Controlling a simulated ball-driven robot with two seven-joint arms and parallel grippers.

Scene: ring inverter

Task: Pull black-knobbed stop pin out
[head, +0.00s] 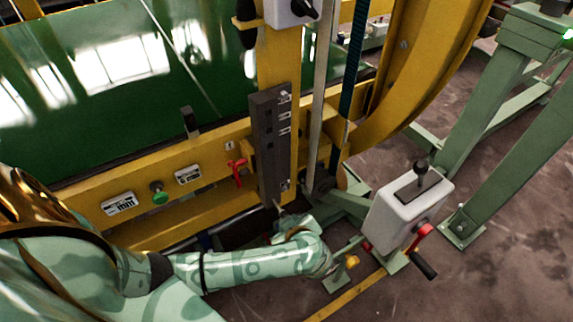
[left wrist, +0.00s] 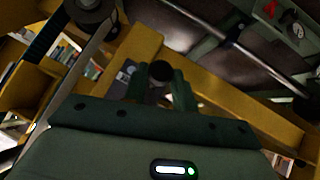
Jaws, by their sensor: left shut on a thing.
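The black knob (left wrist: 160,72) of the stop pin shows in the left wrist view, between the two green fingers of my left gripper (left wrist: 160,86). The fingers are shut on it. Whether the pin sits in its hole is hidden. In the head view my left arm reaches in from the left, and the left gripper (head: 285,218) is at the foot of the yellow post (head: 279,65). The knob cannot be made out there. My right gripper is in neither view.
A dark slotted plate (head: 270,150) is on the post. A red handle (head: 237,172) and a green button (head: 158,192) are on the yellow beam (head: 85,200). A grey lever box (head: 408,205) with a red-hubbed crank (head: 424,235) stands right of my forearm. Floor at the lower right is clear.

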